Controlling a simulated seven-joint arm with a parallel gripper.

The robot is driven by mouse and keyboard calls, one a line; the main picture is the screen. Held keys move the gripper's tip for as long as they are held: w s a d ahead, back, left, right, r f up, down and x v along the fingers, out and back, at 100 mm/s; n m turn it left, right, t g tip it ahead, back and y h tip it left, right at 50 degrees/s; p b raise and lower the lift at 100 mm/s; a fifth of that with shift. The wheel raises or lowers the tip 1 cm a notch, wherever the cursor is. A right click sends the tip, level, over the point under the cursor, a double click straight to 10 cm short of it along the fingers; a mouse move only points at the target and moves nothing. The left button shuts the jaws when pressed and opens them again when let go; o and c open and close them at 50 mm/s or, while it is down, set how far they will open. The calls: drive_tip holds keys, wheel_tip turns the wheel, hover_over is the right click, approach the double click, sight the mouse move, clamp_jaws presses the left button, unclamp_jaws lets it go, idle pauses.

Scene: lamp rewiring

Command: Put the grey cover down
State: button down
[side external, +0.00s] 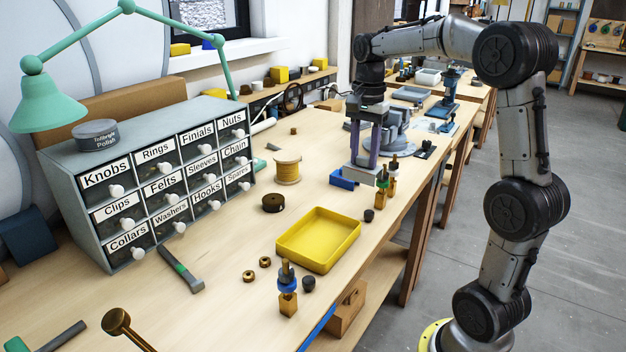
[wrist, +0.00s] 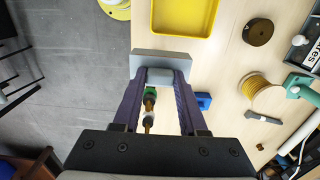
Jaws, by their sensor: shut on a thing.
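My gripper (side external: 365,158) is low over the far right part of the bench, fingers pointing down. In the wrist view my gripper (wrist: 165,78) has its two purple fingers closed on the grey cover (wrist: 163,58), a plain grey block with a wide flat face. In the side view the cover (side external: 364,178) shows at the fingertips, partly hidden. It sits beside a blue block (side external: 342,180) and close to a brass lamp fitting with a green ring (side external: 383,178). I cannot tell whether the cover touches the bench.
A yellow tray (side external: 285,252) lies empty nearer the side camera. A dark spool (side external: 273,203), a wire spool (side external: 287,168) and a small black knob (side external: 369,215) stand around it. Another fitting with a blue ring (side external: 287,285) stands at the front edge. The labelled drawer cabinet (side external: 75,160) is at left.

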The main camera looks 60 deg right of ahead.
drive_tip(key=shift+a+r+m, duration=0.1)
drive_tip(key=shift+m, duration=0.8)
drive_tip(key=w+a+n, duration=0.1)
drive_tip(key=w+a, duration=0.2)
drive_tip(key=a, duration=0.8)
drive_tip(key=w+a+n, duration=0.1)
drive_tip(key=w+a, duration=0.2)
drive_tip(key=a, duration=0.7)
drive_tip(key=shift+w+a+f, duration=0.25)
drive_tip(key=shift+w+f, duration=1.9)
drive_tip(key=shift+w, duration=0.2)
drive_tip(key=shift+w+a+f, duration=0.3)
drive_tip(key=shift+w+f, duration=1.85)
drive_tip(key=shift+w, duration=0.15)
drive_tip(key=shift+w+a+f, duration=0.25)
drive_tip(key=shift+w+f, duration=1.9)
drive_tip(key=shift+w, duration=0.2)
drive_tip(key=shift+f, duration=0.1)
drive_tip(key=shift+c, duration=2.2)
unclamp_jaws()
